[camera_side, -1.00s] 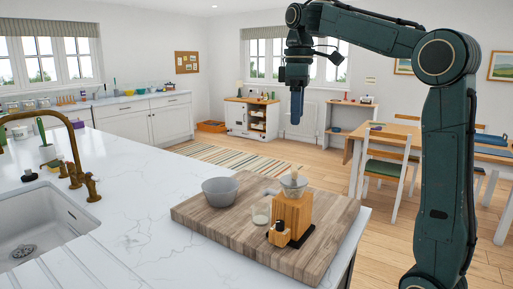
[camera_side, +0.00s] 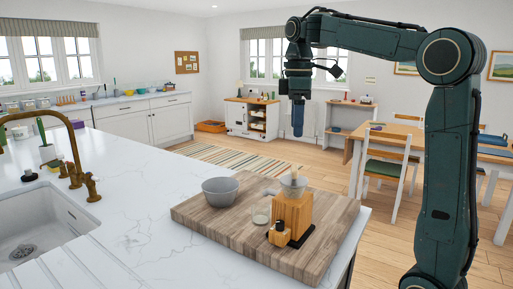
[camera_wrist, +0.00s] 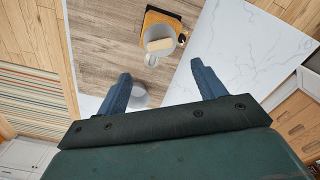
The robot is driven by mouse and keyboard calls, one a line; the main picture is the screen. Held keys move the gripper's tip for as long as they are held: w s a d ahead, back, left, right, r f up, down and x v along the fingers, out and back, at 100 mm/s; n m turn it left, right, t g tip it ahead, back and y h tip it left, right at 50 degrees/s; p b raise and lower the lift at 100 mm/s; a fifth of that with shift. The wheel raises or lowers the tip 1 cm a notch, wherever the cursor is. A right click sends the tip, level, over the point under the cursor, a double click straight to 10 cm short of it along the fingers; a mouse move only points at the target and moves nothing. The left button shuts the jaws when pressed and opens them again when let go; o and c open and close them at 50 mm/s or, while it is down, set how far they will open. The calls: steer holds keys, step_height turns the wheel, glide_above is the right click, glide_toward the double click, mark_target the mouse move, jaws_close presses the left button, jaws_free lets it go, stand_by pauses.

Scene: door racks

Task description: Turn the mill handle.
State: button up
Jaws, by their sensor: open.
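The mill (camera_side: 291,213) is a light wooden block with a grey bowl-shaped top, standing on the wooden board. A grey arm, which looks like the handle (camera_side: 271,192), reaches left from its top, and a pale upright piece sits at the centre. In the wrist view the mill (camera_wrist: 157,27) lies beyond my fingertips, its round top holding a pale block. My gripper (camera_side: 298,134) hangs pointing down, well above the mill and apart from it. In the wrist view its two blue fingers (camera_wrist: 162,72) are spread with nothing between them.
A grey bowl (camera_side: 220,190) and a small glass jar (camera_side: 261,213) stand left of the mill on the wooden board (camera_side: 215,222). The white counter (camera_side: 120,210) is clear around the board. A sink with a brass tap (camera_side: 75,165) is at the left.

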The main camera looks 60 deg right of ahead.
mark_target(295, 167)
steer(key=shift+f, duration=5.55)
steer(key=c, duration=1)
